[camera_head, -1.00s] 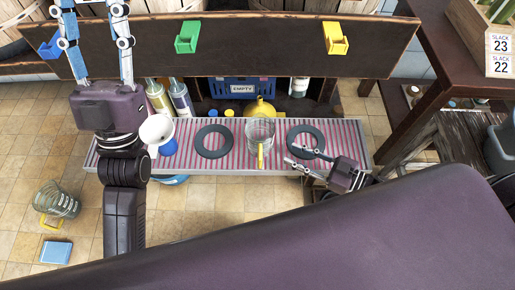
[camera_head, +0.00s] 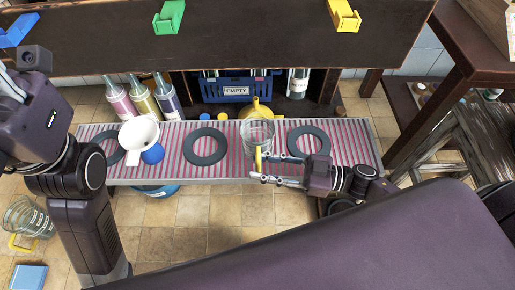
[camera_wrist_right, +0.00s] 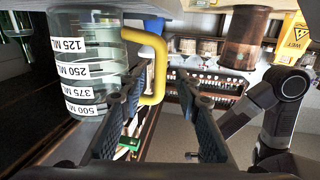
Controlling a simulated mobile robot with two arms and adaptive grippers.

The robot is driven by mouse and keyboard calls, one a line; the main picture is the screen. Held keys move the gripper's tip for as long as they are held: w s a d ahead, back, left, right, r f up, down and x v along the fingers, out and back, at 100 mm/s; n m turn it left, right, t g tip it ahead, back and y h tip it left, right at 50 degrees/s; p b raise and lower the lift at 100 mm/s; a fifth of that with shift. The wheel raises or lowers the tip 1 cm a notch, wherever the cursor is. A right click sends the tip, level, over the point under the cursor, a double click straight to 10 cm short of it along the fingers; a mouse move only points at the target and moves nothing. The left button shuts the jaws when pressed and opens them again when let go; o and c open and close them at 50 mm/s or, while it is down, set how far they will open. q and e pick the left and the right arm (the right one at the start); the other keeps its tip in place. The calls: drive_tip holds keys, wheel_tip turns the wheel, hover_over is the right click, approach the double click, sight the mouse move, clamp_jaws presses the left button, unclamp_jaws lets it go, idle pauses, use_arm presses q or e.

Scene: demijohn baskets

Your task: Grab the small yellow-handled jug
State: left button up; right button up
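A clear jug with a yellow handle (camera_head: 257,132) stands on the red-striped bench top. In the right wrist view the jug (camera_wrist_right: 88,65) carries volume labels, and its yellow handle (camera_wrist_right: 158,65) reaches toward the gap between my fingertips. My right gripper (camera_head: 258,168) is open, with its fingertips at the handle; I cannot tell whether they touch it. Its spread fingers also show in the right wrist view (camera_wrist_right: 165,80). Another clear vessel with a yellow handle (camera_head: 28,217) lies on the floor at left. My left gripper (camera_head: 10,85) is at the left edge, partly cut off.
Dark rings (camera_head: 205,145) lie on the striped bench (camera_head: 230,172). A white funnel (camera_head: 138,135), a blue object (camera_head: 153,154) and several bottles (camera_head: 142,102) stand at left. A yellow pot (camera_head: 260,106) is behind the jug. A blue basket (camera_head: 236,92) is under the shelf.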

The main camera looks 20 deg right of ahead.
drive_tip(key=shift+w+a, duration=0.3)
drive_tip(key=shift+a, duration=0.25)
clamp_jaws()
